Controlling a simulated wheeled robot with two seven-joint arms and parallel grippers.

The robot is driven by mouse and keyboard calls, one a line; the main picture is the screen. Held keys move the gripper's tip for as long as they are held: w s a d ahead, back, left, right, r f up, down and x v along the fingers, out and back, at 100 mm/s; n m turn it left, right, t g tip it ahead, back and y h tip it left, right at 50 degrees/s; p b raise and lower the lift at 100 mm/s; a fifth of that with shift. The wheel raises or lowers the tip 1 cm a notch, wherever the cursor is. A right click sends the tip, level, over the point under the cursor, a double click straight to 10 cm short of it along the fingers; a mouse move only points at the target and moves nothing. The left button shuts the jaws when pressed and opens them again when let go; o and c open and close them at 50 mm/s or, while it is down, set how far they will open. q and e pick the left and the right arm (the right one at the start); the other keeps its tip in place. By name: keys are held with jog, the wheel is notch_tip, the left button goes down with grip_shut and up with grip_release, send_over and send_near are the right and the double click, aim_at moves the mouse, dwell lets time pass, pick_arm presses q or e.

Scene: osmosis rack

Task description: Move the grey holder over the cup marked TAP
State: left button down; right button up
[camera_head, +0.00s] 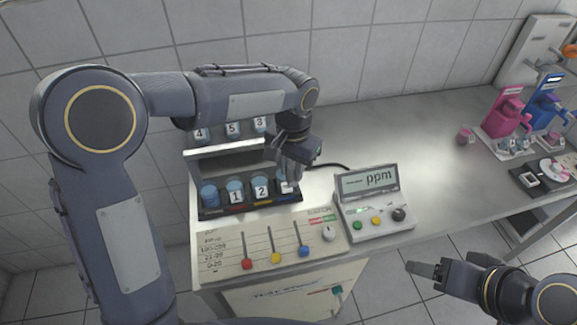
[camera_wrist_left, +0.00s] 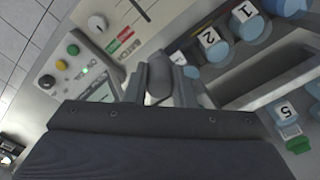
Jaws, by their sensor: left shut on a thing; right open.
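My left gripper (camera_head: 290,172) is at the right end of the rack's front row, above and partly in front of the last cup there. In the left wrist view its fingers (camera_wrist_left: 160,88) are shut on a dark grey piece (camera_wrist_left: 159,76), apparently the grey holder, mostly hidden by the fingers. The front row has blue-topped cups marked 1 (camera_head: 235,191) and 2 (camera_head: 261,189), an end cup (camera_head: 209,196) on the left and a partly covered cup (camera_head: 287,188) on the right. I cannot read TAP on any cup. My right gripper (camera_head: 432,271) is open and empty, away from the rack.
Cups 4 (camera_head: 199,133), 5 (camera_head: 232,128) and 3 (camera_head: 260,124) stand on the upper shelf. A ppm meter (camera_head: 368,200) with buttons is right of the rack. A panel (camera_head: 270,246) with coloured sliders lies in front.

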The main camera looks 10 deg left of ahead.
pick_arm(q)
jog(key=shift+w+d+r, duration=0.1)
jog(key=shift+d, duration=0.1)
jog(key=c, duration=1.5)
grip_release()
jog(key=o, duration=0.3)
jog(key=shift+d, duration=0.15)
notch_tip(320, 180, up, 8)
jog(key=shift+f+b, duration=0.15)
jog(key=shift+b, duration=0.15)
jog(key=shift+a, duration=0.2)
